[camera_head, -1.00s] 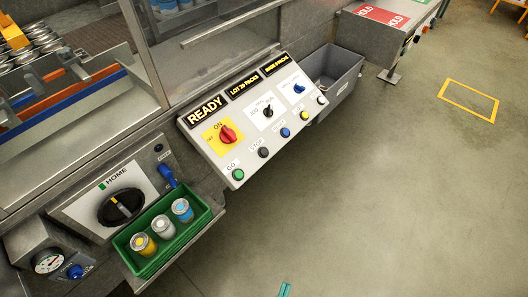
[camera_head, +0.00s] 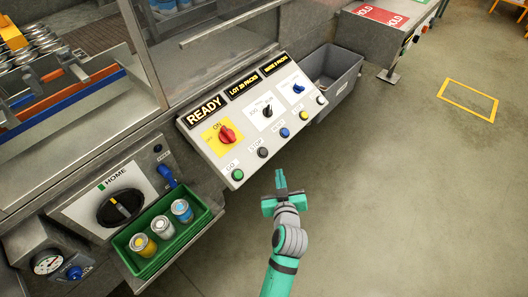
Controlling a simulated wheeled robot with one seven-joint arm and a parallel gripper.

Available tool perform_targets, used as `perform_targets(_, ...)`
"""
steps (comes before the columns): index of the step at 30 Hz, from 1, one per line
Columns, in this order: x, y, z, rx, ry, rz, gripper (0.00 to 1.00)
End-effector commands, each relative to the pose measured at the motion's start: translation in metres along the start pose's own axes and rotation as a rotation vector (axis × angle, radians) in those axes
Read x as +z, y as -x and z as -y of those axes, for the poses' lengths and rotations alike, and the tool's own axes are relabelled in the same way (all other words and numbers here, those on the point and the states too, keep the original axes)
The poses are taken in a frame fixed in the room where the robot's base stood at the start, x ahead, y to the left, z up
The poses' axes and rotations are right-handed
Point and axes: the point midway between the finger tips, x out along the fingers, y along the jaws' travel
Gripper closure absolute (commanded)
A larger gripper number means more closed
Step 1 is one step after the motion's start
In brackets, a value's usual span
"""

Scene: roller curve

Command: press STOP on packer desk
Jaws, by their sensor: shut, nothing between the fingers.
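The packer desk (camera_head: 220,158) is a sloped grey panel in the middle of the head view. Its displays read READY, LOT 20 PACKS and a third line. The STOP button (camera_head: 262,153) is a dark round button on the lower edge, with its label just above it. It sits between the green GO button (camera_head: 237,175) and a blue button (camera_head: 284,133). My gripper (camera_head: 280,173) is shut and empty. In the picture it is below and right of the STOP button, apart from it, with its fingers pointing up toward the panel.
A red rotary switch (camera_head: 227,135) and two smaller knobs sit above the buttons. A green tray (camera_head: 151,266) with three jars is at lower left, beside a HOME dial (camera_head: 117,208). A grey bin (camera_head: 349,72) stands right of the desk.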

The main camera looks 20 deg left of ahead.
Motion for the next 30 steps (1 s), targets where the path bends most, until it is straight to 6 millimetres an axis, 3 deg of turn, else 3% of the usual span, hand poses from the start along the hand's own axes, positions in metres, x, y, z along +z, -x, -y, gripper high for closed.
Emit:
perform_targets(1, -0.018, -0.012, -0.005, -0.024, 0.038, -0.009, 1.0)
perform_targets(6, -0.061, -0.037, -0.011, -0.111, 0.161, -0.009, 1.0)
perform_targets(12, -0.088, -0.049, -0.015, -0.17, 0.254, -0.004, 1.0)
perform_targets(30, -0.09, -0.055, -0.012, -0.185, 0.274, 0.0, 1.0)
